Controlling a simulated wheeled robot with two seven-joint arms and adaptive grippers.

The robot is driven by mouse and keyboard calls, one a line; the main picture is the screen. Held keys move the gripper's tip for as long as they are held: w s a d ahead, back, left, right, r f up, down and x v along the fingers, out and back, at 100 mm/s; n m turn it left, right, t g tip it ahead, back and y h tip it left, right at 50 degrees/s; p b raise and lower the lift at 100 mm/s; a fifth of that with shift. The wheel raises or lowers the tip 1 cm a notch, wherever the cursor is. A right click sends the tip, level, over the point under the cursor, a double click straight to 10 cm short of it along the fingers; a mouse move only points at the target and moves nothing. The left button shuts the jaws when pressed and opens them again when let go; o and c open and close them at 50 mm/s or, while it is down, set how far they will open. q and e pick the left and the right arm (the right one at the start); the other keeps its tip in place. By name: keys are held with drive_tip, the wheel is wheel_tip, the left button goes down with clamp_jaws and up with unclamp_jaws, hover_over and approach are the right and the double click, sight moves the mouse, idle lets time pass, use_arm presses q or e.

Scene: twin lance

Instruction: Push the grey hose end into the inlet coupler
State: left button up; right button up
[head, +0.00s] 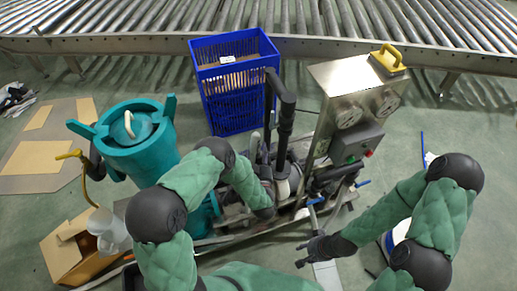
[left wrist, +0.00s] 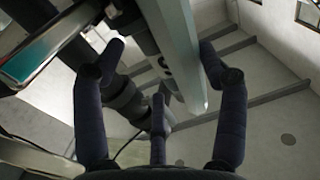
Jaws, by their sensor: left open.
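My left gripper (left wrist: 162,60) is open in the left wrist view, its dark fingers spread on either side of a pale grey bar. I cannot tell whether they touch it. A dark pipe with a collar (left wrist: 128,100) lies behind the left finger. In the head view my left forearm reaches to the pump unit and I cannot make out the left fingertips. My right gripper (head: 305,254) has its dark fingers spread, low and right of the pump unit, above a pale strip. I cannot make out the grey hose end or the inlet coupler for certain among the pump unit's dark pipes (head: 285,120).
A steel control cabinet (head: 340,85) with gauges and a yellow handle stands right of the pipes. A blue crate (head: 232,100) stands behind. A teal tank (head: 135,150) and cardboard box (head: 62,245) are at left. A roller conveyor (head: 140,43) crosses the back.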

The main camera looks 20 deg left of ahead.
use_arm(q)
drive_tip(key=v, duration=0.9)
drive_tip(key=shift+d, duration=0.1)
